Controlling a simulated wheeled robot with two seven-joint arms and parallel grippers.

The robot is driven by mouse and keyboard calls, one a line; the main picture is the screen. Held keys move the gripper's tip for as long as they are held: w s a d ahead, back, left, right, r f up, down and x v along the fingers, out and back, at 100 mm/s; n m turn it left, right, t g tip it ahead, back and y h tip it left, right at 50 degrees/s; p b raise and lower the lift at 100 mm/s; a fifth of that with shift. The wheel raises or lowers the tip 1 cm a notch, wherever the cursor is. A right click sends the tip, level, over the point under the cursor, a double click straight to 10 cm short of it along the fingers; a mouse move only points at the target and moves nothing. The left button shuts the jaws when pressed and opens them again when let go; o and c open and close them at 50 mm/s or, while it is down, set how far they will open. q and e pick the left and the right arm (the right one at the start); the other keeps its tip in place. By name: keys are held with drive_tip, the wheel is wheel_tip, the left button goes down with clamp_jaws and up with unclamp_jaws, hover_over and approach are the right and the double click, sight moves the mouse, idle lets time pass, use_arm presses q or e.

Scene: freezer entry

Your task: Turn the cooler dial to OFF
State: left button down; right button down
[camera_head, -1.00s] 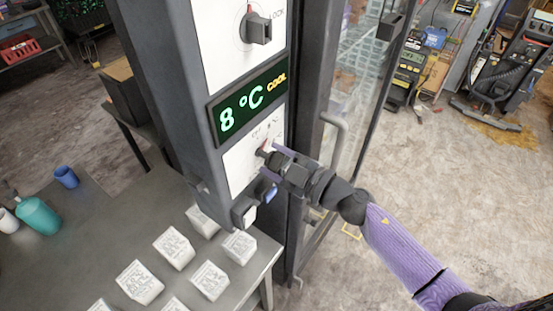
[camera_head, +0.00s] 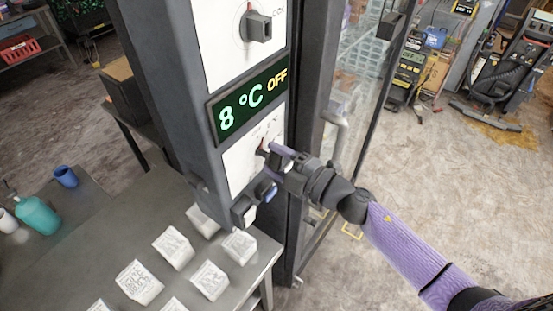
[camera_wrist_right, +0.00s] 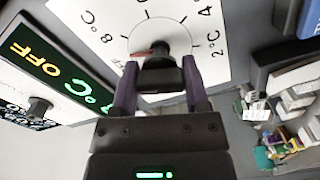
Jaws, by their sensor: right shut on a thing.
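The cooler dial (camera_wrist_right: 150,28) is a white face with a dark knob (camera_wrist_right: 158,58), tick marks and temperature labels including 8°C and 2°C. A red pointer shows at the knob's left in the wrist view. My right gripper (camera_wrist_right: 160,82) is shut on this knob, one purple finger on each side. In the head view the right gripper (camera_head: 270,157) reaches the lower white panel from the right and hides most of the knob. The display (camera_head: 247,100) above the dial reads 8 °C and OFF. My left gripper is not in view.
A LOCK knob (camera_head: 257,27) sits above the display. Dark and blue protruding parts (camera_head: 243,209) lie just below my gripper. A glass door (camera_head: 350,100) stands open at the right. A metal table (camera_head: 95,235) with several white boxes (camera_head: 174,248) is at lower left.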

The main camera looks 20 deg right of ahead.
drive_tip(key=shift+n+b, duration=0.3)
drive_tip(key=shift+n, duration=1.5)
drive_tip(key=shift+c, duration=0.4)
unclamp_jaws()
drive_tip(key=b+v, duration=0.3)
drive_tip(key=v, duration=0.7)
